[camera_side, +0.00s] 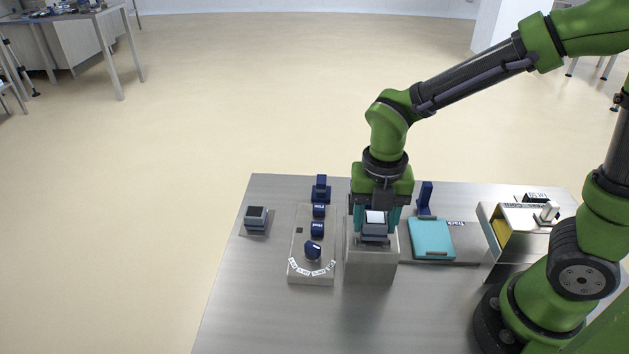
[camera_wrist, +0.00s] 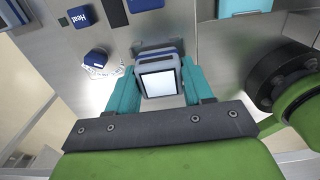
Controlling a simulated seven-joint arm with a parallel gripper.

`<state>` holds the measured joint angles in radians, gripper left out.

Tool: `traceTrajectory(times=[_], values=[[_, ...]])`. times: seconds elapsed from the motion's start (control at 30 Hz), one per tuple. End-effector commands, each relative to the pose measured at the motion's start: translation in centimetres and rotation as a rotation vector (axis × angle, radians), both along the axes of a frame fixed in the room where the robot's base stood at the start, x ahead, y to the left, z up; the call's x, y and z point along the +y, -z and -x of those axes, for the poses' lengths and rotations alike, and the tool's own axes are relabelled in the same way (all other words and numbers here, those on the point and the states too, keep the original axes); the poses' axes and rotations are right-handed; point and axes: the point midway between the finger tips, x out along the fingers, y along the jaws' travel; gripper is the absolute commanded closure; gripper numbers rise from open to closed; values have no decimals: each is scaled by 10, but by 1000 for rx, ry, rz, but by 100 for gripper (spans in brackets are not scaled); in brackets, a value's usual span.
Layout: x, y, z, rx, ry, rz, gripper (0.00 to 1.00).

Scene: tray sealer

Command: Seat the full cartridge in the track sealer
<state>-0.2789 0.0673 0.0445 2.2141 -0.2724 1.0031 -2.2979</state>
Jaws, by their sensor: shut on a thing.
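My gripper (camera_side: 376,226) has teal fingers shut on a grey-blue cartridge (camera_side: 375,230) with a pale, light top. The cartridge is upright, at the top of a metal block (camera_side: 370,265). I cannot tell whether it touches the block or is just above it. In the wrist view the cartridge (camera_wrist: 158,82) sits between the two fingers (camera_wrist: 157,72), its pale face toward the camera. A second grey-blue cartridge (camera_side: 256,215) with a dark top stands on a small plate at the left. Which machine part is the track sealer is not clear from the views.
A control panel (camera_side: 313,275) with blue knobs and a dial is close left of the block. A metal box (camera_side: 512,238) stands further right. The table front is clear.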

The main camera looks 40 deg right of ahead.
Motion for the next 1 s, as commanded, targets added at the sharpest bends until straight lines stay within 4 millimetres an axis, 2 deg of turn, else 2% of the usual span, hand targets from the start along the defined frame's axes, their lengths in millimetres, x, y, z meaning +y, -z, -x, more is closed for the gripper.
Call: traceTrajectory(times=[0.4, 0.43, 0.6, 0.63, 1.0], values=[[0, 3, 0, 0, 1, 0, 82], [0, 3, 0, 0, 1, 0, 47], [0, 3, 0, 0, 0, 0, 21], [0, 3, 0, 0, 0, 0, 19], [0, -2, 0, -1, -1, 0, 19]])
